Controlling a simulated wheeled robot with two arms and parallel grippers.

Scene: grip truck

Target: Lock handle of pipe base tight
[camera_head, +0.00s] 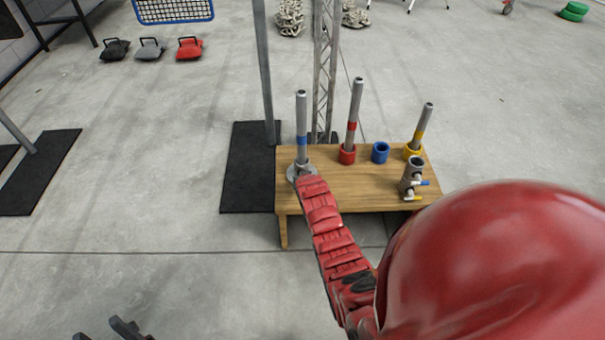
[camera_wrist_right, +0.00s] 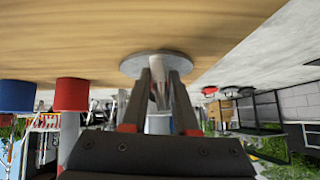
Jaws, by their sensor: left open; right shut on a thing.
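The pipe base (camera_head: 294,176) is a grey metal disc at the left end of the wooden table, with an upright grey pipe (camera_head: 301,118) with a blue band standing in it. In the right wrist view, which is upside down, the base's round plate (camera_wrist_right: 142,62) rests on the tabletop. My right gripper (camera_wrist_right: 161,80) is shut on a narrow grey part at the base, apparently its handle; the fingers hide much of it. In the head view my right forearm covers this grip. My left gripper (camera_head: 105,330) is open and empty at the bottom left, away from the table.
The table (camera_head: 350,190) also holds a red socket (camera_head: 347,155) and a yellow socket (camera_head: 413,152) with tilted pipes, an empty blue socket (camera_head: 380,152) and a grey fitting (camera_head: 411,172) with blue and yellow handles. A post (camera_head: 264,75) stands behind. The floor at left is mostly clear.

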